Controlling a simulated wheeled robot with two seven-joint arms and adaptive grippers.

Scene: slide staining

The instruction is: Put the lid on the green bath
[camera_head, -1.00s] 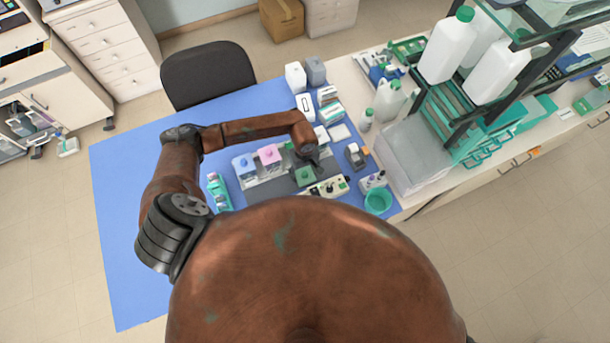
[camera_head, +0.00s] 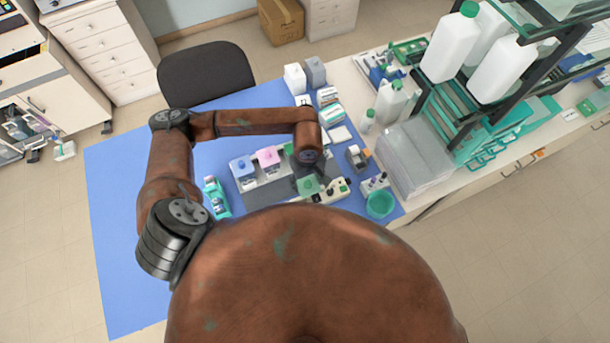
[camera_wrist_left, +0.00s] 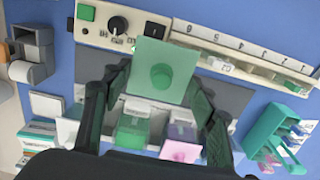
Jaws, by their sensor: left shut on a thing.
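The green lid (camera_wrist_left: 162,72) is a flat translucent square with a round knob. My left gripper (camera_wrist_left: 160,82) is shut on it, with one finger at each side. In the head view the lid (camera_head: 308,186) shows just below my left gripper (camera_head: 318,172), near the front panel. The green bath (camera_wrist_left: 133,128) stands in the row of baths, apart from the lid; in the head view only a bit of it (camera_head: 289,148) shows beside my wrist. My right gripper is not in view.
A pink-topped bath (camera_head: 267,155) and a blue-topped bath (camera_head: 243,166) stand in the same row. A cream panel with a black knob (camera_wrist_left: 118,25) lies close to the lid. A teal rack (camera_head: 216,197) stands left, a green bowl (camera_head: 380,204) right. The blue mat's left side is clear.

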